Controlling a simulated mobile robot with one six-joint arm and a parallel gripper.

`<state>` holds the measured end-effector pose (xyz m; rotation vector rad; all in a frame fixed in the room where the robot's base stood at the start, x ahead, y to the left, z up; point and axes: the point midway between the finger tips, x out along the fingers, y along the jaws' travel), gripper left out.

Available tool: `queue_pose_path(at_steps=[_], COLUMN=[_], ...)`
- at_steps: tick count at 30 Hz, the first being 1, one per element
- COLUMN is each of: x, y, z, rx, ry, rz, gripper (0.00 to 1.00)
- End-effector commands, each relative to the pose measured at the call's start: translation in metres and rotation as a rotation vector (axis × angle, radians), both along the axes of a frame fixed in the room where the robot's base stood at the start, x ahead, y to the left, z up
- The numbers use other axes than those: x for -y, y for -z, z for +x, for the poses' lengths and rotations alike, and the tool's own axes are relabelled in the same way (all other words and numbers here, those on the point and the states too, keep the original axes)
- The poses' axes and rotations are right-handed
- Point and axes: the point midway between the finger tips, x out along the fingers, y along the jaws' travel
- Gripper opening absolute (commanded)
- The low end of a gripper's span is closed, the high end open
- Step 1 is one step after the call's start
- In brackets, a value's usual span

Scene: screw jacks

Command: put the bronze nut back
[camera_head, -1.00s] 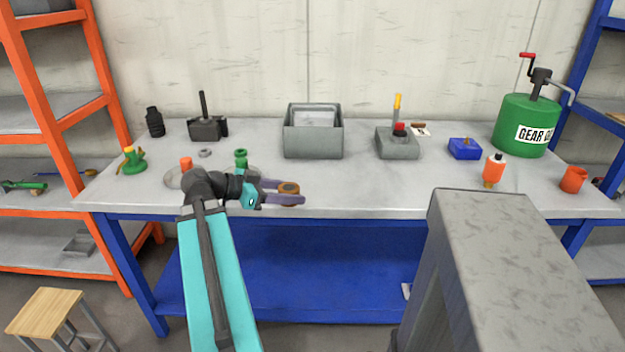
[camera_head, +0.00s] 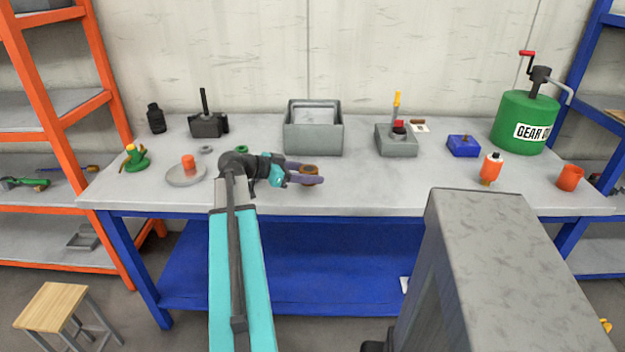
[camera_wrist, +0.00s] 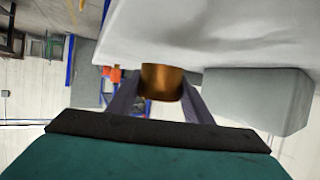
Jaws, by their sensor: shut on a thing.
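My gripper (camera_head: 306,174) is shut on the bronze nut (camera_head: 309,170), a small brown-bronze ring. It holds the nut over the front middle of the workbench, in front of the grey bin. In the wrist view the bronze nut (camera_wrist: 162,82) sits between the two dark fingers (camera_wrist: 158,100). I cannot tell how high above the bench it is. A green screw jack with a yellow top (camera_head: 135,158) stands at the left of the bench. A blue block with a small bronze-coloured stub (camera_head: 464,147) stands at the right.
The grey workbench (camera_head: 390,188) has clear room at its front middle. A grey open bin (camera_head: 314,143) stands at the back. A grey block with a yellow-handled tool (camera_head: 397,143), an orange bottle (camera_head: 491,168), an orange cup (camera_head: 569,177) and a green oil drum (camera_head: 523,123) stand right.

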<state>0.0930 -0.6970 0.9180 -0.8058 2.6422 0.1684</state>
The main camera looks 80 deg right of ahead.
Motion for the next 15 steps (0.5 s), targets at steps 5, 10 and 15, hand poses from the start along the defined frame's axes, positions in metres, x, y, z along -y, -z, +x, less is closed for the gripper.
queue_pose_path(at_steps=[5,10,15], x=[0.02,0.025,0.025], y=[0.0,0.001,0.001], z=[-0.006,-0.008,-0.009], rx=[-0.003,-0.002,-0.002], ry=[0.002,0.0,0.0], rz=[-0.001,-0.002,-0.002], gripper=[0.0,0.0,0.0])
